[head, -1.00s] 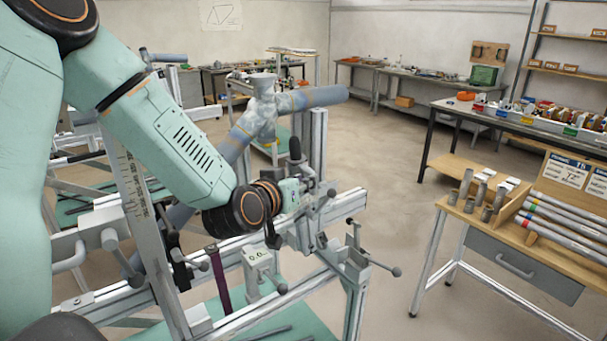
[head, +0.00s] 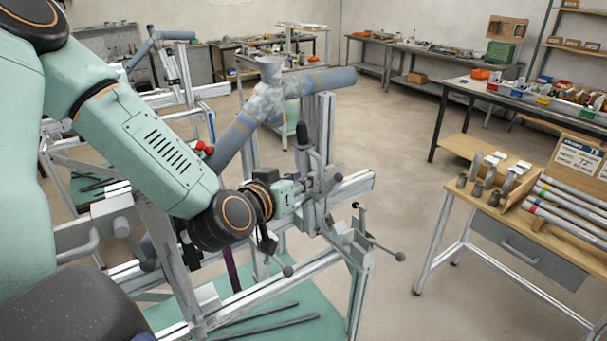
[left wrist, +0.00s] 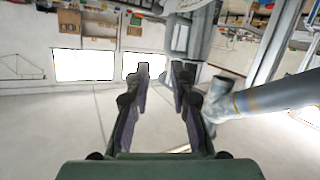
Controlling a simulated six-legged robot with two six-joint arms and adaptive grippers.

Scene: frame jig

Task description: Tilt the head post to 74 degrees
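The frame jig (head: 350,187) is built of aluminium rails and upright posts. A paired upright post (head: 325,125) stands at its right end; a leaning post (head: 165,265) is at its left, partly behind my arm. I cannot tell for certain which is the head post, and no angle can be read. Blue-grey tubes (head: 232,138) meet at a mottled joint above the jig. My left gripper (head: 306,187) is beside the clamps near the paired post. In the left wrist view its fingers (left wrist: 160,78) are apart with nothing between them; a grey tube (left wrist: 275,96) lies to their right.
A clamp with ball-ended handles (head: 365,240) sticks out at the jig's right end. A wooden bench (head: 480,220) with tubes and fittings stands at right. The floor between is clear. Another jig-like frame (head: 170,75) stands behind at left.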

